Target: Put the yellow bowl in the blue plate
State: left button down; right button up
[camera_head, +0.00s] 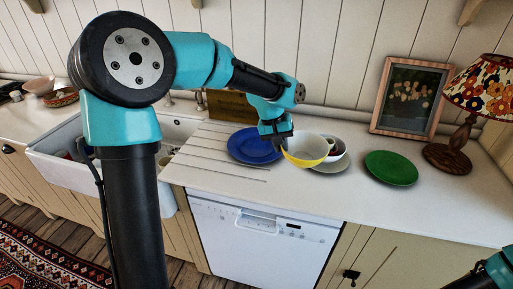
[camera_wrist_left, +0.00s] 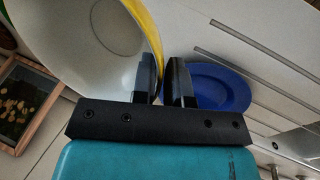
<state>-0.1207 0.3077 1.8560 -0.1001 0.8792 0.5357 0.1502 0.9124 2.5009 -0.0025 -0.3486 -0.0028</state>
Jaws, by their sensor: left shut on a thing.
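The yellow bowl (camera_head: 305,150), white inside with a yellow outside, is held by its rim in my left gripper (camera_head: 279,141). In the left wrist view the bowl (camera_wrist_left: 110,40) fills the upper left, and its yellow wall runs between the fingers of my left gripper (camera_wrist_left: 167,88), which are shut on it. The blue plate (camera_head: 248,147) lies on the counter just left of the bowl. In the left wrist view the blue plate (camera_wrist_left: 222,88) shows beyond the fingers, to their right. My right gripper is out of view; only part of that arm shows at the lower right.
A pale plate (camera_head: 334,168) with a white cup sits partly behind the bowl. A green plate (camera_head: 391,168) lies to the right. A lamp (camera_head: 450,150) and a framed picture (camera_head: 410,97) stand at the back right. A sink (camera_head: 60,165) is at left. The front counter is clear.

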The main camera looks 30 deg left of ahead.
pick_arm(q)
jog(key=s+a+f+n+t+y, duration=0.2)
jog(key=s+a+f+n, duration=0.3)
jog(key=a+n, duration=0.4)
jog(key=shift+s+a+f+n, duration=0.25)
jog(key=shift+s+n, duration=0.3)
jog(key=shift+n, duration=0.35)
send_over(244, 154)
jog(key=shift+s+d+f, duration=0.15)
jog(key=shift+f, duration=0.25)
jog(key=shift+s+d+f, duration=0.15)
jog(key=shift+f, duration=0.2)
jog(key=shift+w+a, duration=0.2)
jog(key=shift+w, duration=0.1)
jog(key=shift+f, duration=1.8)
jog(key=shift+f, duration=0.3)
